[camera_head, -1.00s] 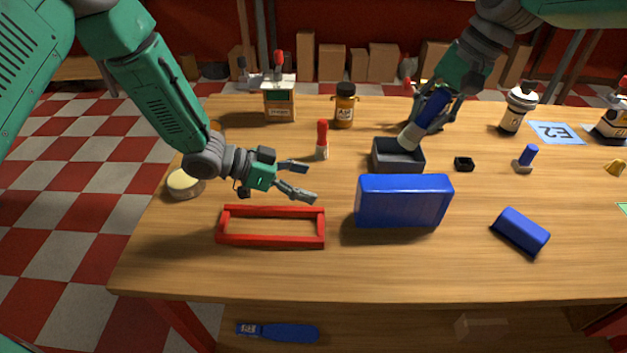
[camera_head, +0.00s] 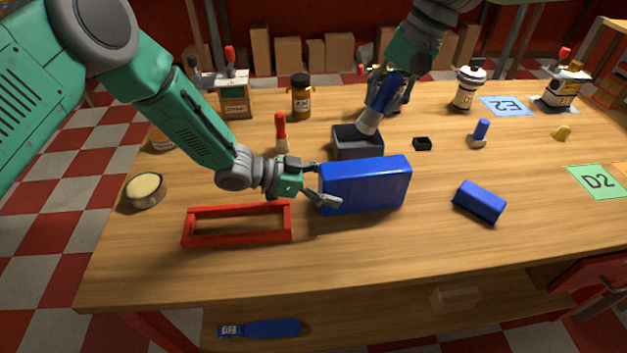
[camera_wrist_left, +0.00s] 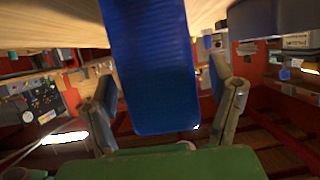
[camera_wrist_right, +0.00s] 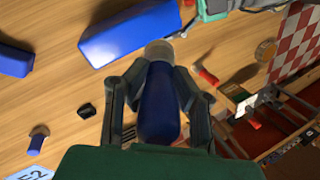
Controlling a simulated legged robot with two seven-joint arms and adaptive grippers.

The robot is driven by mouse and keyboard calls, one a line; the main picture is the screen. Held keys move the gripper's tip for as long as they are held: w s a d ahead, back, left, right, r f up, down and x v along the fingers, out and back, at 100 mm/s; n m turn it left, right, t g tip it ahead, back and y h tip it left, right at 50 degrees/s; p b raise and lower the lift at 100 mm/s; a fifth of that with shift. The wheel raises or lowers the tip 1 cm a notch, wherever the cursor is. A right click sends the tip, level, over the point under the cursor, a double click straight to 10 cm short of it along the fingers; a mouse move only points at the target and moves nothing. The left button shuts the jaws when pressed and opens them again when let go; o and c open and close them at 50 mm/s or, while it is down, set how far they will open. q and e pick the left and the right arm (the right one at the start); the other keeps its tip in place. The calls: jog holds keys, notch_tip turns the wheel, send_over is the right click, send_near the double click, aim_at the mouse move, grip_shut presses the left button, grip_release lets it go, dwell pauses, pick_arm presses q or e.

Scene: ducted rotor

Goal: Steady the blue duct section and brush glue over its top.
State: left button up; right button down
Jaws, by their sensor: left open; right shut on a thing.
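The blue duct section (camera_head: 366,186) is a large blue block standing on the wooden table, near the middle. My left gripper (camera_head: 327,189) is open at the block's left end; in the left wrist view the block (camera_wrist_left: 152,75) lies between the spread fingers. Whether the fingers touch it, I cannot tell. My right gripper (camera_wrist_right: 160,88) is shut on a blue-handled brush (camera_wrist_right: 158,105) with a pale tip. In the head view the brush (camera_head: 381,104) is tilted, its tip at the dark open tray (camera_head: 358,150) behind the block. What the tray holds is hidden.
A red rectangular frame (camera_head: 238,239) lies left of the block. A smaller blue piece (camera_head: 480,202) lies to the right. A red-capped tube (camera_head: 281,132), an amber bottle (camera_head: 301,97) and a small black box (camera_head: 422,143) stand behind. The table's front is clear.

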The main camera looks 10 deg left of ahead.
pick_arm(q)
jog(key=shift+d, duration=0.25)
jog(key=shift+a, duration=0.35)
jog(key=c, duration=1.4)
jog(key=shift+o, duration=0.2)
jog(key=shift+d+f, duration=0.1)
